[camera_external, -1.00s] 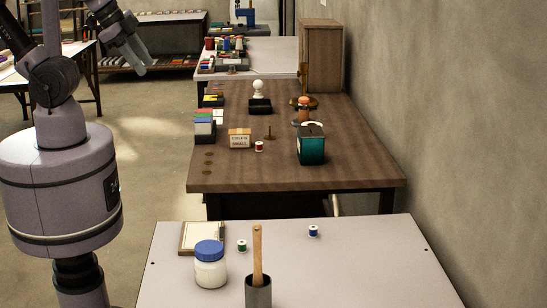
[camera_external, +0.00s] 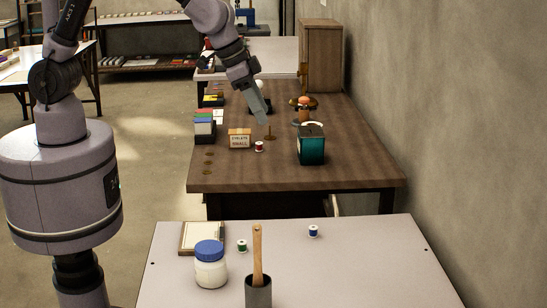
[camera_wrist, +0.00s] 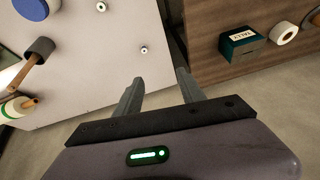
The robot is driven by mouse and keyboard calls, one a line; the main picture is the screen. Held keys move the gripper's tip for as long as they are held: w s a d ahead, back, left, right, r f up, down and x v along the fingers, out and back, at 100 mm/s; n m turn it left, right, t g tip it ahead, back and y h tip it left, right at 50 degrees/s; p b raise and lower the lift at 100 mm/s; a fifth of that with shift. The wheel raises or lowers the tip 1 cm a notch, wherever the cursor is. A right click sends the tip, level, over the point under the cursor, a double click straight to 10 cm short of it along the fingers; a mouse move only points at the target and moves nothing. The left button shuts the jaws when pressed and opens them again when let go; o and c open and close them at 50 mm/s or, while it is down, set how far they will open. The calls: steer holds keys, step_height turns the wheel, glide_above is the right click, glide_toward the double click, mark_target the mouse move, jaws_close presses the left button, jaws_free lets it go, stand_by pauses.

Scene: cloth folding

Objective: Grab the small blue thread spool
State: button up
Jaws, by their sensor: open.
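The small blue thread spool (camera_external: 313,232) stands upright near the far edge of the white table in the external view. In the wrist view a small pale spool top (camera_wrist: 143,49), which seems to be this one, lies just beyond my fingers; its colour is hard to tell. My gripper (camera_external: 263,117) hangs above the wooden table in the external view, apart from the blue spool. In the wrist view my gripper (camera_wrist: 158,80) has its two fingers apart, with nothing between them.
The white table (camera_external: 360,270) also holds a green spool (camera_external: 242,246), a blue-lidded jar (camera_external: 210,265), a notepad (camera_external: 200,238) and a cup with a wooden handle (camera_external: 258,290). On the wooden table (camera_external: 290,180) stand a red spool (camera_external: 259,147) and a teal box (camera_external: 311,148).

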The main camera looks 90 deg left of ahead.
steer(key=n, duration=0.1)
glide_toward(315, 231)
steer(key=shift+g+h, duration=0.3)
steer(key=b+x, duration=0.2)
steer(key=a+b+x, duration=0.1)
steer(key=b+x, duration=0.1)
steer(key=x, duration=0.1)
steer(key=b+x, duration=0.2)
steer(key=x, duration=0.1)
steer(key=shift+w+a, duration=0.2)
steer(key=shift+a, duration=0.15)
steer(key=shift+r, duration=0.15)
steer(key=shift+c, duration=0.2)
jaws_close()
